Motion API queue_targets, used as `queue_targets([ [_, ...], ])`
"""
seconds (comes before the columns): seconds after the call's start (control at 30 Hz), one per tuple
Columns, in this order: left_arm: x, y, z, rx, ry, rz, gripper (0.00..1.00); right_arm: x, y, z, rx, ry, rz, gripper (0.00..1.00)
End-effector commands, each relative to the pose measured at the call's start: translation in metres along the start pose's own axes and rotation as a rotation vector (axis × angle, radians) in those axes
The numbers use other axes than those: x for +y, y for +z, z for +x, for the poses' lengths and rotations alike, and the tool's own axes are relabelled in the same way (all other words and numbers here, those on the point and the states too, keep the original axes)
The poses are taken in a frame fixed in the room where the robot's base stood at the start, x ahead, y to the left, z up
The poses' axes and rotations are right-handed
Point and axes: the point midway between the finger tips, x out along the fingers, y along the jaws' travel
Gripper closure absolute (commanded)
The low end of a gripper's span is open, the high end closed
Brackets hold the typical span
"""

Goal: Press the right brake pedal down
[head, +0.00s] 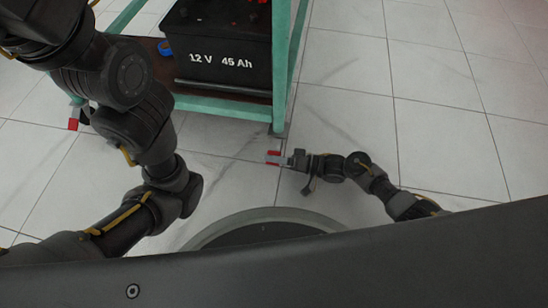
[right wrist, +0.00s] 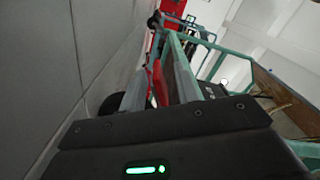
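The right brake pedal is probably the red piece (head: 274,153) at the foot of the green stand's near right leg in the head view, but my gripper partly covers that spot. My right gripper (head: 273,159) is low over the floor there, at the red piece. In the right wrist view its fingers (right wrist: 158,88) point toward the stand, with red surfaces between them. I cannot tell whether this red is pedal or finger pads, nor whether they touch. The finger gap is unclear. My left arm rises at the left, and its gripper is outside the frame.
The green stand (head: 281,65) carries a black battery (head: 222,45) marked 12 V 45 Ah. Another red piece (head: 73,124) shows low at its left. A dark wheel (right wrist: 110,103) is left of the fingers in the wrist view. Tiled floor (head: 440,120) at the right is clear.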

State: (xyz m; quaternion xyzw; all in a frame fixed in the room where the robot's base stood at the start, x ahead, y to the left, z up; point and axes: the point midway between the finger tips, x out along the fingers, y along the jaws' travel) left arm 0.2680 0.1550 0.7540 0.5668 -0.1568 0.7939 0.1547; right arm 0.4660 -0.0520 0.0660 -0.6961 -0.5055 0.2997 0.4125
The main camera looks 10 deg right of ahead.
Motion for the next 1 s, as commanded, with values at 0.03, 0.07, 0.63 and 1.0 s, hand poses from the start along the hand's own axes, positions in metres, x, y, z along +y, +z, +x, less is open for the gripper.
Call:
queue_targets([
  [0.03, 0.0, 0.0, 0.0, 0.001, -0.001, 0.0, 0.67, 0.0, 0.0, 0.0, 0.0, 0.0, 0.0, 0.67],
  [0.07, 0.0, 0.0, 0.0, 0.001, -0.001, -0.001, 0.67, 0.0, 0.0, 0.001, 0.0, 0.0, 0.0, 0.67],
  [0.63, 0.002, 0.004, 0.019, -0.016, 0.023, 0.009, 0.67, -0.003, -0.002, -0.055, -0.001, 0.004, 0.003, 0.67],
  [1.0, 0.002, 0.009, 0.03, -0.017, 0.028, 0.006, 0.67, -0.001, 0.0, -0.105, -0.001, 0.001, 0.001, 0.67],
])
